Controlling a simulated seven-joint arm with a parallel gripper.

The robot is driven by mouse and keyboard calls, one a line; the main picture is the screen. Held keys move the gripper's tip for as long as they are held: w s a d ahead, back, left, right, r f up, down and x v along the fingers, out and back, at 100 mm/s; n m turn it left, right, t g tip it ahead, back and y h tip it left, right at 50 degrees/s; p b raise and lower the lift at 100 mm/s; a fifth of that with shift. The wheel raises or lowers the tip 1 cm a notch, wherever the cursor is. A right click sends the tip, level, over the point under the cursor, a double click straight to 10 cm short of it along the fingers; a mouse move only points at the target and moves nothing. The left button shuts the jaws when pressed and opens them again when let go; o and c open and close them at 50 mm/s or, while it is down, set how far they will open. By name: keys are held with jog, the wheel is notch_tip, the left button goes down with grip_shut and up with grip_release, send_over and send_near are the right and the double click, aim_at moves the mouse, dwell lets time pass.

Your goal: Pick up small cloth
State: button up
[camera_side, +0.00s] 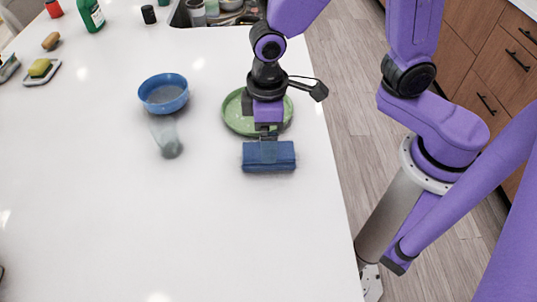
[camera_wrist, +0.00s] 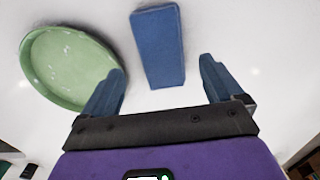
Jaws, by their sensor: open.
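The small cloth is a folded blue rectangle (camera_wrist: 158,47) lying on the white counter in the wrist view. It also shows in the side view (camera_side: 269,160), directly below my gripper. In the wrist view my gripper (camera_wrist: 162,66) is open, with its two blue fingers spread wide. The near end of the cloth appears between the fingers, with bare counter showing on both sides, and nothing is held. In the side view the fingers overlap the cloth in a similar blue, so I cannot tell the exact height gap.
A green plate (camera_side: 236,118) lies just behind the cloth, close to the left finger in the wrist view (camera_wrist: 68,68). A blue bowl (camera_side: 163,93) and a clear glass (camera_side: 167,139) stand to the left. The counter in front is clear; its edge runs to the right.

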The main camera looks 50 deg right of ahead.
jog(key=shift+s+f, duration=0.15)
jog(key=shift+f, duration=2.6)
jog(key=shift+a, duration=0.1)
jog(key=c, duration=1)
